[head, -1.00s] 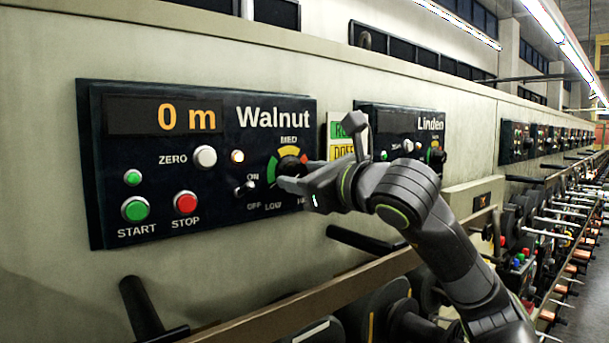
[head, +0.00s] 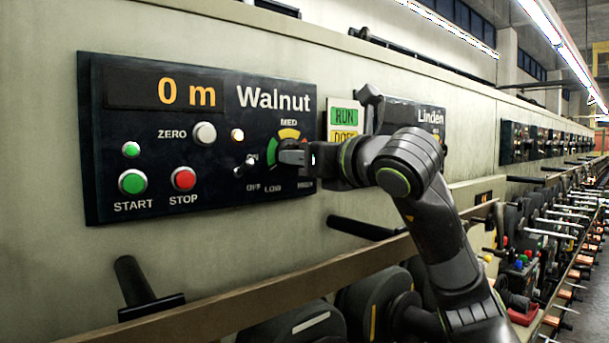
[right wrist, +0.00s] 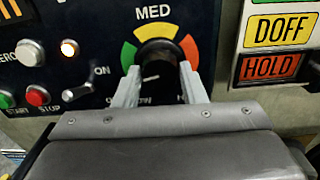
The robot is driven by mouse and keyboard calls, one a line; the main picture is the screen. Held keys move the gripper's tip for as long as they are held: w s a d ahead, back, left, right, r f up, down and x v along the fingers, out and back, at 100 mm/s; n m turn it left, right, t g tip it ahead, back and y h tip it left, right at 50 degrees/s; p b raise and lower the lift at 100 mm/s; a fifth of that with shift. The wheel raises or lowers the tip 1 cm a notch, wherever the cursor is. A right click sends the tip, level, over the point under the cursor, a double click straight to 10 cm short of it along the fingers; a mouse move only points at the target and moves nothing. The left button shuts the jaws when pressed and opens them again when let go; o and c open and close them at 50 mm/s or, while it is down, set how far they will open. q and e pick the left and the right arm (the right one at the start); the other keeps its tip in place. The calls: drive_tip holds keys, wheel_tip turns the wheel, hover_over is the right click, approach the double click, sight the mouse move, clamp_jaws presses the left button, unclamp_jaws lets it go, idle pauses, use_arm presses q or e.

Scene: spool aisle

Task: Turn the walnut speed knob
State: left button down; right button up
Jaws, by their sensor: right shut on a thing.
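The Walnut panel (head: 215,190) is a dark plate with an orange "0 m" display. Its black speed knob (right wrist: 157,60) sits inside a green, yellow and red arc marked MED at the top. In the right wrist view a short white mark on the knob's face points to the lower left. My right gripper (right wrist: 160,78) is shut on the knob, one pale finger on each side. In the head view my right gripper (head: 291,157) reaches the panel from the right and hides most of the knob. My left gripper is not in view.
An ON/OFF toggle (head: 245,166) is just left of the knob. Green START (head: 132,182) and red STOP (head: 183,179) buttons are further left. A RUN/DOFF/HOLD sign (head: 344,118) and the Linden panel (head: 428,112) are to the right. A rail (head: 220,300) runs below.

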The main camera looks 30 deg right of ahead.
drive_tip(key=m+b, duration=0.3)
drive_tip(key=shift+m, duration=0.4)
drive_tip(key=shift+r, duration=0.1)
drive_tip(key=o, duration=1)
drive_tip(key=s+b, duration=0.2)
drive_tip(key=s, duration=0.3)
drive_tip(key=s+d+b, duration=0.1)
drive_tip(key=s+b, duration=0.1)
drive_tip(key=s, duration=0.4)
drive_tip(key=s+b, duration=0.2)
drive_tip(key=s, duration=0.4)
drive_tip(key=shift+s+d, duration=0.15)
drive_tip(key=shift+s, duration=0.1)
